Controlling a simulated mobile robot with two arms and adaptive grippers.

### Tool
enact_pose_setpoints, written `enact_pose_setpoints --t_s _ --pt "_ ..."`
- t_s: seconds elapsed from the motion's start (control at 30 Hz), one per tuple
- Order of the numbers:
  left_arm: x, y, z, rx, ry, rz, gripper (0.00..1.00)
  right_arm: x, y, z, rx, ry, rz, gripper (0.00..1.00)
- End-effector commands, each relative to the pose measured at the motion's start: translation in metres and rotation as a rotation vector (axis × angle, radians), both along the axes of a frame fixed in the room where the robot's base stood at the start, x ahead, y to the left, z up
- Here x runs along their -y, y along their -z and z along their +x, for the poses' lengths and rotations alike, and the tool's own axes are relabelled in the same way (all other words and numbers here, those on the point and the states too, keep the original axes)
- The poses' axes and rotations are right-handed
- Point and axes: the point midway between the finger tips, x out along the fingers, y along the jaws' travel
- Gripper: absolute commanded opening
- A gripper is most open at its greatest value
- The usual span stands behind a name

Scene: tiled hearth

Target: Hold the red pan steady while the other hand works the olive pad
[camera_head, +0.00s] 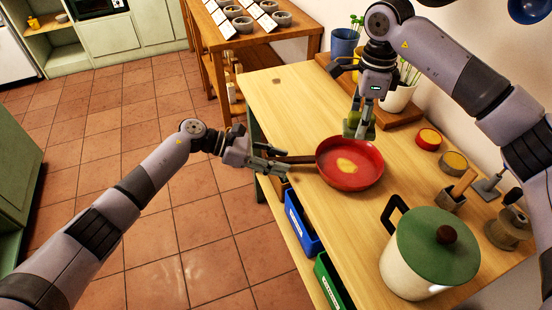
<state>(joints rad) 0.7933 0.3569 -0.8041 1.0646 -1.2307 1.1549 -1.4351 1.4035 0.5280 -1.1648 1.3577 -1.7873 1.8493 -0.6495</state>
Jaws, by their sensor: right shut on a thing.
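The red pan (372,178) sits on the wooden counter with a yellow patch (346,165) inside it. Its dark handle (298,159) points left past the counter's edge. My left gripper (276,158) is at the handle's end, its fingers apart on either side of it; I cannot tell whether they touch it. My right gripper (360,112) points down and is shut on the olive pad (358,127). The pad is at the pan's far rim in the picture; whether it touches the pan is unclear.
A cream pot with a green lid (438,245) stands on the counter (330,215) at the front right. Red (428,139) and yellow (453,163) round tins are right of the pan. Potted plants stand behind. Blue (302,222) and green bins sit below the counter's edge.

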Motion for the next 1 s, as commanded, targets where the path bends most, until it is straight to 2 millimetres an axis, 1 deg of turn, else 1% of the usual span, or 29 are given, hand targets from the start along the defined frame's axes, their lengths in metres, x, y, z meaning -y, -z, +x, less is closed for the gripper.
enact_pose_setpoints --t_s 0.03,0.07,0.53,1.0 --pt "-0.0002 0.0 0.0 0.0 0.0 0.0 0.33 -0.0001 -0.0002 0.0001 0.0 0.0 0.0 0.23" --pt "-0.0002 0.0 0.0 0.0 0.0 0.0 0.31 -0.0001 -0.0002 0.0001 0.0 0.0 0.0 0.23" --pt "-0.0004 -0.0002 0.0001 0.0 0.0 0.0 0.0 -0.0001 -0.0002 0.0001 0.0 0.0 0.0 0.23" --pt "-0.0005 -0.0002 0.0002 0.0 -0.001 0.0 0.0 0.0 -0.0003 0.0001 0.0 0.0 0.0 0.23"
